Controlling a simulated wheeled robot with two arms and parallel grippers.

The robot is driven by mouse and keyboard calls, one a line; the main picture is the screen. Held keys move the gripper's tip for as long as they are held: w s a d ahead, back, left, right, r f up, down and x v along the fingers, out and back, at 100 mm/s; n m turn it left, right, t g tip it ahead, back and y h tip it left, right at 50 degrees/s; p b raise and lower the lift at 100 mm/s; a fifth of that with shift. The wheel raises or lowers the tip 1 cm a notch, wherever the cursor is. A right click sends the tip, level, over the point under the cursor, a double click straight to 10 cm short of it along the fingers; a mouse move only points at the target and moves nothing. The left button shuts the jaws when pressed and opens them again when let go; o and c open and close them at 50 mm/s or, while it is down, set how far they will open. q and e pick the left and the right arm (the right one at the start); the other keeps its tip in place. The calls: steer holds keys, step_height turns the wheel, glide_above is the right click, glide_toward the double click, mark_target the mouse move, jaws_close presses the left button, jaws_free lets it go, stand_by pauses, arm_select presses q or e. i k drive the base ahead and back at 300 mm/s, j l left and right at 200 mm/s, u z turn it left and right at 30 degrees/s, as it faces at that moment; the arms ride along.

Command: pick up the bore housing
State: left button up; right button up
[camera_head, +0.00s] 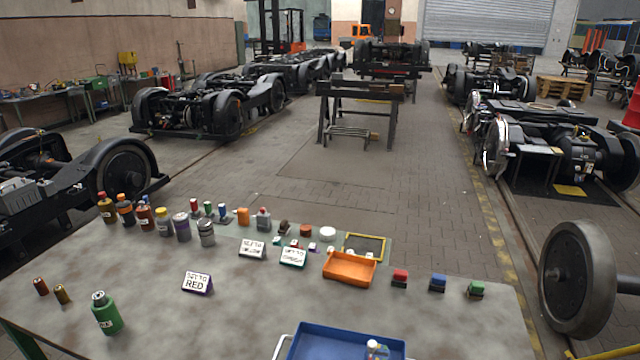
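I cannot tell for sure which thing is the bore housing; many parts on the table (250,315) are too small to make out. Candidates are small dark blocks with a red top (400,277), a blue top (437,282) and a green top (476,288) at the right. A small clear and whitish item (377,348) is in the blue tray (345,332) at the front edge, cut off by the frame. An orange tray (350,270) holds small whitish items. Neither of my grippers is in view.
Several bottles (182,227) stand along the back left edge. A green bottle (105,313) stands at front left. Label stands, one reading RED (197,282), sit mid-table. A yellow-rimmed frame (365,244) is behind the orange tray. A wheel (577,280) stands right of the table.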

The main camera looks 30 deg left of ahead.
mark_target(108, 317)
steer(key=u, duration=2.3)
